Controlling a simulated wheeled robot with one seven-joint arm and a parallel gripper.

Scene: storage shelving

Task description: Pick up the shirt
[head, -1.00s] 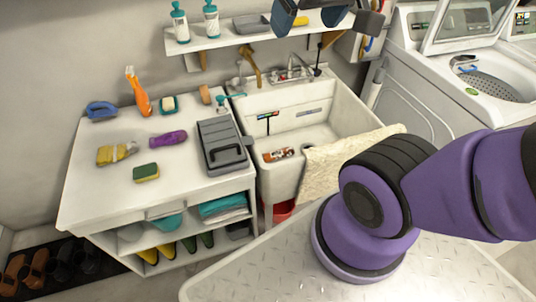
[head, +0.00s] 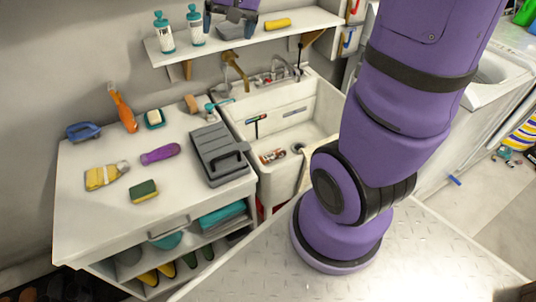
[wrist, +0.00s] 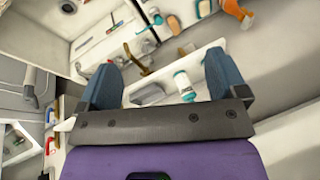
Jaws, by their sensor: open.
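No shirt can be made out for certain. A yellow, white and dark striped cloth-like thing (head: 524,134) shows at the right edge of the head view, cut off by the frame, and I cannot tell if it is the shirt. My gripper (head: 232,14) is high at the top of the head view, in front of the wall shelf and far to the left of the striped thing. In the wrist view my gripper (wrist: 165,78) has its two blue fingers wide apart with nothing held between them.
The wall shelf (head: 285,32) holds bottles. Below stand a white cabinet (head: 90,215) with cleaning things and a sink (head: 310,112). My arm hides part of the washer (head: 492,78). Small items lie on the floor at right.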

